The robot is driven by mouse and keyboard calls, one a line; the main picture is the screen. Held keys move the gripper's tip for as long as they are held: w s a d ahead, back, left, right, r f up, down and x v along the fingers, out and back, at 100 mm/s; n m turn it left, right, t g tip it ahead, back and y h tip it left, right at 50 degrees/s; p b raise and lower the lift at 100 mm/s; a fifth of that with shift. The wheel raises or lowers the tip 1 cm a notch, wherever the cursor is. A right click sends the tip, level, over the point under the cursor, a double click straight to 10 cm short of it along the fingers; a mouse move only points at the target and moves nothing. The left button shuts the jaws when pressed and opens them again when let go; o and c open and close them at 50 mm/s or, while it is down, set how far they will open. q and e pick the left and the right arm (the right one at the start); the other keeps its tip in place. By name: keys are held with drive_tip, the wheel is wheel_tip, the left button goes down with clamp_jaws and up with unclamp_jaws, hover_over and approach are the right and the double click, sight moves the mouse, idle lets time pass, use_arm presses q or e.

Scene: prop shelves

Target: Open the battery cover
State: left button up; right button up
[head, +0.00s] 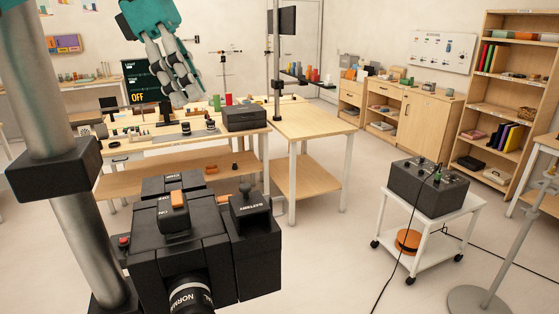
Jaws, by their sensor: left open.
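A black camera-like device (178,254) fills the lower foreground, beside a metal pole. On its right side is a black block whose top, lettered BATTERY, I take for the battery cover (251,208). A dark knob or lever (245,190) stands up on it. The cover looks closed. An orange switch (178,199) sits on the device's top, and a dial lettered NORMAL (190,296) is on its near face. My left gripper (180,97), grey fingers on a teal arm, is open and empty, above and apart from the device. My right gripper is out of view.
The metal pole (75,220) with a black clamp (55,168) stands close at left. Wooden workbenches (315,122) with small items lie behind. A white cart (440,232) carrying a black box stands at right. Open floor lies between device and cart.

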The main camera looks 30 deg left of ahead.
use_arm(q)
approach(243, 185)
drive_tip(key=p+x, duration=0.1)
drive_tip(key=x, duration=0.6)
drive_tip(key=shift+s+d+f, duration=0.1)
drive_tip(key=shift+d, duration=0.05)
drive_tip(key=shift+d+f, duration=0.1)
drive_tip(key=shift+f, duration=0.4)
drive_tip(key=shift+d, duration=0.1)
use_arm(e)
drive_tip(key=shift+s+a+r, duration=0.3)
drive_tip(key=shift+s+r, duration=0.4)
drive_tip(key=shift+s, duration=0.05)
use_arm(q)
drive_tip(key=c, duration=0.9)
clamp_jaws()
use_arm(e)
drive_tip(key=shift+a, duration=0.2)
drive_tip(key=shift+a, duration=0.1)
